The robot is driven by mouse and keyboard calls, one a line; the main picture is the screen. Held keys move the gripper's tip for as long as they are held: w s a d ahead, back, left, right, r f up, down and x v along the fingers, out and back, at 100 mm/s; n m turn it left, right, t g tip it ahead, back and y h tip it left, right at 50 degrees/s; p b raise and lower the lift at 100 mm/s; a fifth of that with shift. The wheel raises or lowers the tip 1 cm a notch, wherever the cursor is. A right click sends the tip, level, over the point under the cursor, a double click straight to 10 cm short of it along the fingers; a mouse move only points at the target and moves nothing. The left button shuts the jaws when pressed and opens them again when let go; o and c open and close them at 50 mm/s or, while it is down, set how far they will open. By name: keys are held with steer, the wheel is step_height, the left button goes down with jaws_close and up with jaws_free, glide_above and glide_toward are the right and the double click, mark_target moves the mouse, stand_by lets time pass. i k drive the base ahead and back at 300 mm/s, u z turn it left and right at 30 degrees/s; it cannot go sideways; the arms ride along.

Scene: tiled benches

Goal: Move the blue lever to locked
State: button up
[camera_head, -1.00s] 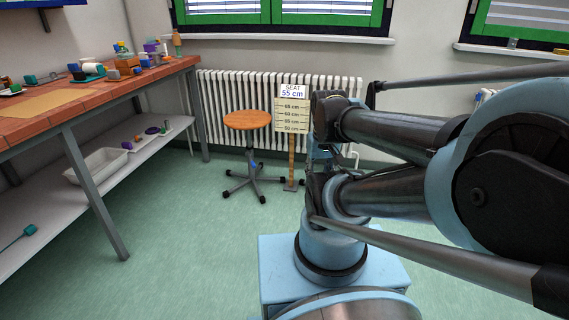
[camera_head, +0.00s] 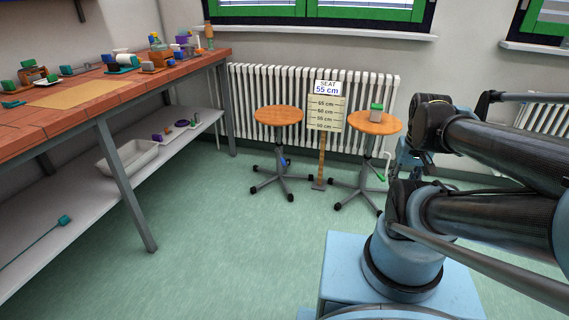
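A stool with a round orange wooden seat (camera_head: 278,115) stands in front of the radiator. A small blue lever (camera_head: 283,161) shows on its column, below the seat; it is too small to tell its position. A second stool (camera_head: 374,123) stands to its right, with a green-and-grey block (camera_head: 376,113) on the seat and a green lever (camera_head: 381,176) beneath. My arm fills the right side, well apart from the blue lever. I cannot make out my gripper's fingers.
A sign reading "SEAT 55 cm" (camera_head: 326,88) with a height scale stands between the stools. A tiled bench (camera_head: 60,119) with several small objects is on the left; its lower shelf holds a white tray (camera_head: 148,160). The green floor before the stools is clear.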

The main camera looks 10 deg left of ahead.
mark_target(283, 162)
steer(key=z, duration=0.05)
steer(key=i, duration=1)
steer(key=u, duration=0.05)
